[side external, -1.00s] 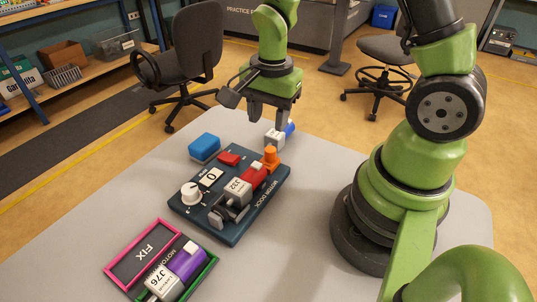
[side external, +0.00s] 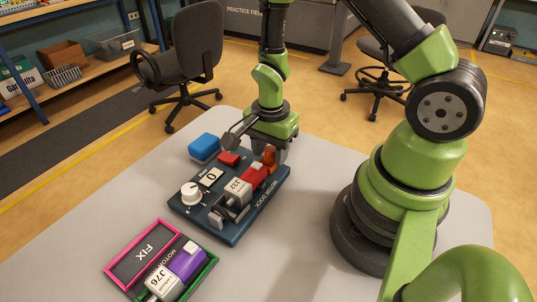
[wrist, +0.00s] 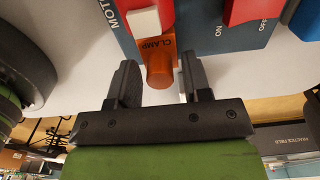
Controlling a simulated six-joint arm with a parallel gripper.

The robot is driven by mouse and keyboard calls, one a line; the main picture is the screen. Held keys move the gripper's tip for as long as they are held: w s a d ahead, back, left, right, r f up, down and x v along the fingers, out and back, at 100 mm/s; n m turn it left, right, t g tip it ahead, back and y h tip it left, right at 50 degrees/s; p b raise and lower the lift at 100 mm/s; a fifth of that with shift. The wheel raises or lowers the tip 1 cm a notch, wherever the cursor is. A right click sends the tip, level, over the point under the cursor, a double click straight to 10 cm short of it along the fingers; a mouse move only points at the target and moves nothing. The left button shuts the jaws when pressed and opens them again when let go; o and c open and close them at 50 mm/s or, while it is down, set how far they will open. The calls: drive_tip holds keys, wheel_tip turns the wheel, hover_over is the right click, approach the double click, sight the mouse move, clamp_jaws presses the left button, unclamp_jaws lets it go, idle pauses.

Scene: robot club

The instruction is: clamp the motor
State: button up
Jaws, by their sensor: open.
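The dark motor dock (side external: 232,232) lies on the grey table. The orange clamp lever (side external: 269,163) stands at the dock's far right end, partly hidden by my gripper (side external: 268,151). In the wrist view, the lever (wrist: 159,70), beside the word CLAMP, shows between the two fingertips of my gripper (wrist: 159,76). The fingers are open, with a gap on each side of the lever. Part of the red motor (wrist: 158,14) shows beyond it.
The dock carries a white knob (side external: 191,192), a 0 display (side external: 211,177) and a red button (side external: 229,159). A blue box (side external: 204,147) lies behind it. A pink-and-green FIX tray (side external: 118,277) with a purple motor (side external: 188,262) lies at the front left.

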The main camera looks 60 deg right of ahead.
drive_tip(key=shift+c, duration=0.3)
drive_tip(key=c, duration=0.6)
drive_tip(key=shift+a, duration=1.4)
drive_tip(key=o, duration=0.5)
drive_tip(key=shift+r, duration=3)
